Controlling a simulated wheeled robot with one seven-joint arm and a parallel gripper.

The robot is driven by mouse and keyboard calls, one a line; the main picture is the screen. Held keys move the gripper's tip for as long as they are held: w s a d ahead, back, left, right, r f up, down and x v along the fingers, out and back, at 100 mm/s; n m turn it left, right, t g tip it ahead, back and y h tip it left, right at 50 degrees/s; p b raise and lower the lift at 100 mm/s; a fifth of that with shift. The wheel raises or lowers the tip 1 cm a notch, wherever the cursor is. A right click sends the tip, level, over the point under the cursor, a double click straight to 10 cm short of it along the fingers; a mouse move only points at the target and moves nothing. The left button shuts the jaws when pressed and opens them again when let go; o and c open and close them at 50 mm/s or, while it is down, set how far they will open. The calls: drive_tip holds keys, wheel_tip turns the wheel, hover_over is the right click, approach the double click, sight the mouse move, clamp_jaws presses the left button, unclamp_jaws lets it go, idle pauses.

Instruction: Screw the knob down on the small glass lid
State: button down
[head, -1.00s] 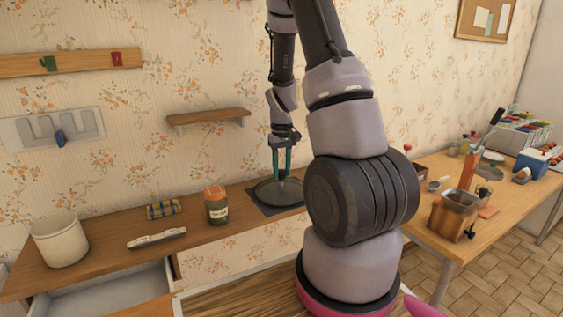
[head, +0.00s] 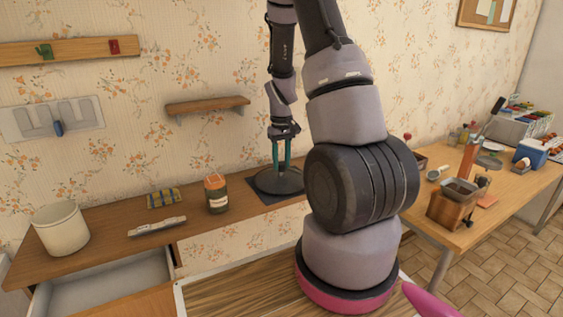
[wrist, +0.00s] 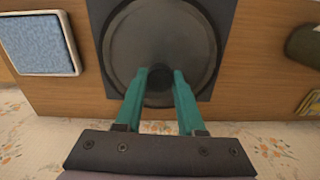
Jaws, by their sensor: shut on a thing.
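The small glass lid (head: 276,185) lies flat on a dark square mat on the wooden counter, a round grey disc with a darker rim. It also fills the upper middle of the wrist view (wrist: 160,35). My gripper (head: 281,170) points straight down over the lid's middle. In the wrist view its two teal fingers (wrist: 161,75) are shut on the dark round knob (wrist: 159,84) at the lid's centre. The fingers hide the knob's sides, and I cannot tell whether it sits flush on the lid.
The dark mat (wrist: 204,88) lies under the lid. A jar with an orange top (head: 216,194) stands to its left, with a cream pot (head: 61,230) farther left. A blue square pad (wrist: 43,44) shows in the wrist view. A wall shelf (head: 207,105) is above left.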

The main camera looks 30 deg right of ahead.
drive_tip(key=shift+f, duration=0.55)
idle(0.4)
